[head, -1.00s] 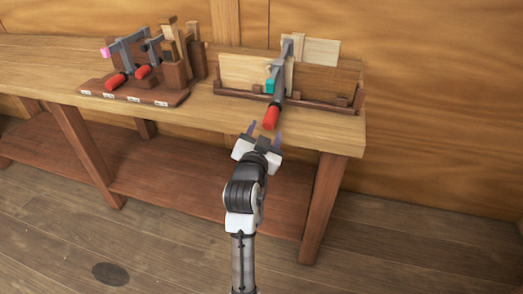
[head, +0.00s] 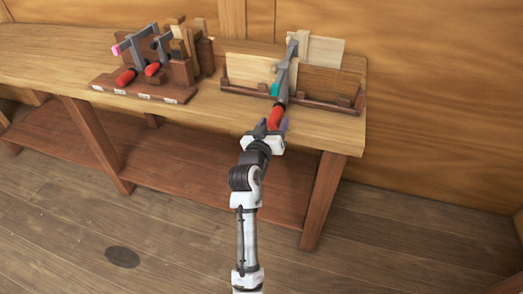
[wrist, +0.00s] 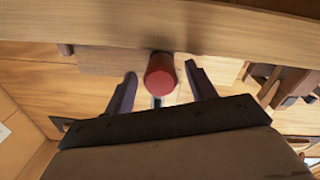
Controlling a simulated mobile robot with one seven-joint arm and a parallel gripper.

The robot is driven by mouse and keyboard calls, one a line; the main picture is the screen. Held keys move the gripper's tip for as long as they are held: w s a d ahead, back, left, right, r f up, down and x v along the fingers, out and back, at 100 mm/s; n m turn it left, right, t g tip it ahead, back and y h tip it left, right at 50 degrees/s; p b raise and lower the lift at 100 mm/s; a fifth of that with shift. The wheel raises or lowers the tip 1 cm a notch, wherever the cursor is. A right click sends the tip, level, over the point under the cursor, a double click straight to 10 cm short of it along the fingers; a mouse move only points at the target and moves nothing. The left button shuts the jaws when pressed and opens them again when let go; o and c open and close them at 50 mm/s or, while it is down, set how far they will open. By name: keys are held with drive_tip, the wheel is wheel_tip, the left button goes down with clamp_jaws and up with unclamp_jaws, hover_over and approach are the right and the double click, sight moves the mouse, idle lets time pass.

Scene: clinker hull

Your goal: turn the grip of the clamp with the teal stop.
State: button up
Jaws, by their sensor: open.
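The clamp with the teal stop (head: 275,90) is fixed on the planks at the right part of the bench. Its grey bar (head: 291,62) runs toward me and ends in a red grip (head: 275,118). My gripper (head: 271,127) is open at the near end of this grip. In the wrist view the red grip (wrist: 160,75) shows between the two fingers of my gripper (wrist: 163,85), with a gap visible on each side. The finger tips reach beside the grip. The teal stop is not visible in the wrist view.
A dark wooden rack (head: 150,91) at the left of the bench holds other clamps with red grips (head: 126,77) and one pink stop (head: 116,50). A low brown rail (head: 245,92) stands in front of the planks. The bench top (head: 215,107) between is clear.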

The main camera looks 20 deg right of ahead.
drive_tip(key=s+a+m+b, duration=0.4)
drive_tip(key=s+a, duration=0.2)
drive_tip(key=s, duration=0.4)
drive_tip(key=shift+a+f+y, duration=0.15)
drive_tip(key=shift+y, duration=0.25)
drive_tip(key=w+d+n+p, duration=0.1)
drive_tip(key=w+d+p, duration=0.1)
drive_tip(key=w, duration=0.2)
drive_tip(key=w+d+n+p, duration=0.1)
drive_tip(key=w+d+p, duration=0.1)
drive_tip(key=w+d, duration=0.1)
drive_tip(key=w+d+n+p, duration=0.1)
drive_tip(key=w+d+p, duration=0.1)
drive_tip(key=w, duration=0.2)
drive_tip(key=shift+w+d+r+n+h+p, duration=0.2)
drive_tip(key=shift+w+n+h+p, duration=0.1)
drive_tip(key=shift+h+p, duration=0.1)
drive_tip(key=shift+w+d+f, duration=0.1)
drive_tip(key=shift+w+d, duration=0.15)
drive_tip(key=shift+w, duration=0.1)
